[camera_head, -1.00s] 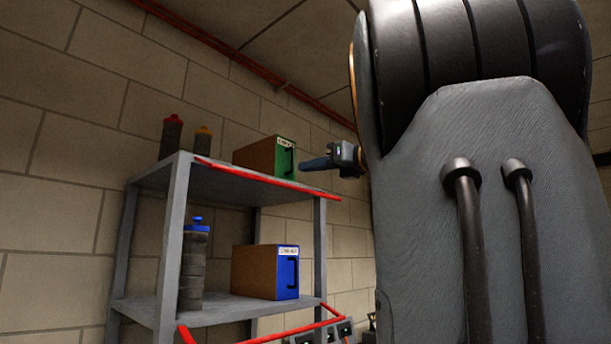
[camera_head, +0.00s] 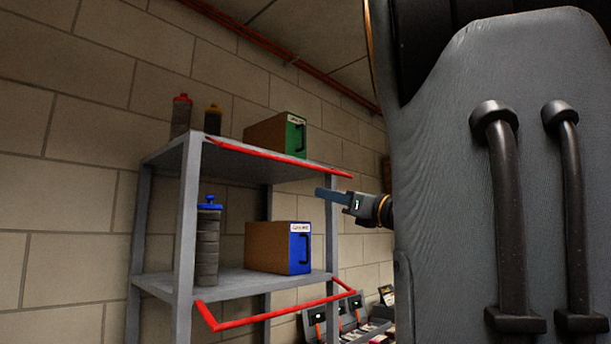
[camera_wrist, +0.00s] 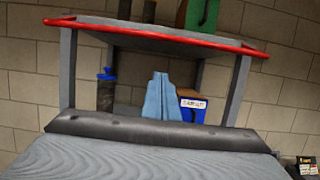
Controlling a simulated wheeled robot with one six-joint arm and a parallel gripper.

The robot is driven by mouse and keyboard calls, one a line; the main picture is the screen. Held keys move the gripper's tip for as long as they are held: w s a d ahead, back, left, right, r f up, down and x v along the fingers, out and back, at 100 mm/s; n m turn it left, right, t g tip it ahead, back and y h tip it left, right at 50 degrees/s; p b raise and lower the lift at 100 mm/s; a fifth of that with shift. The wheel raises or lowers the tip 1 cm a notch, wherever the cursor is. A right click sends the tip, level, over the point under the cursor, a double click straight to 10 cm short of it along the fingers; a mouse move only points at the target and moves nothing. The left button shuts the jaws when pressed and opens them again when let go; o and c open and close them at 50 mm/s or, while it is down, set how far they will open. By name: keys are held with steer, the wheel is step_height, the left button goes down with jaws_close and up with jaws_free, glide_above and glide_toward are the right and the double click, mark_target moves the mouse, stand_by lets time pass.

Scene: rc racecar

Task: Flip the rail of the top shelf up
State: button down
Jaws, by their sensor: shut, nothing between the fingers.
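The top shelf's red rail (camera_head: 280,158) runs along the front edge of the top shelf (camera_head: 185,150). In the wrist view the rail (camera_wrist: 155,36) spans the shelf front above my gripper, its ends bending at the corner posts. My gripper (camera_head: 322,193) is shut and empty, with blue-grey fingers pointing left in the head view. It is below the rail's right end, overlapping the right front post in the picture. In the wrist view the fingertips (camera_wrist: 160,76) point up below the rail, with a gap in the picture. Actual depth between them is unclear.
A green-fronted box (camera_head: 295,135) and two bottles, red-capped (camera_head: 181,115) and yellow-capped (camera_head: 213,120), stand on top. The lower shelf holds a blue-fronted box (camera_head: 300,248) and a blue-capped bottle (camera_head: 208,245). Its red rail (camera_head: 270,309) juts forward. My arm fills the right side.

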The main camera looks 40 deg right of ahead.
steer(key=w+a+r+p, duration=0.1)
steer(key=w+r+p, duration=0.5)
steer(key=w+p, duration=0.1)
stand_by(0.6)
steer(key=shift+a+r, duration=0.1)
steer(key=shift+r, duration=0.05)
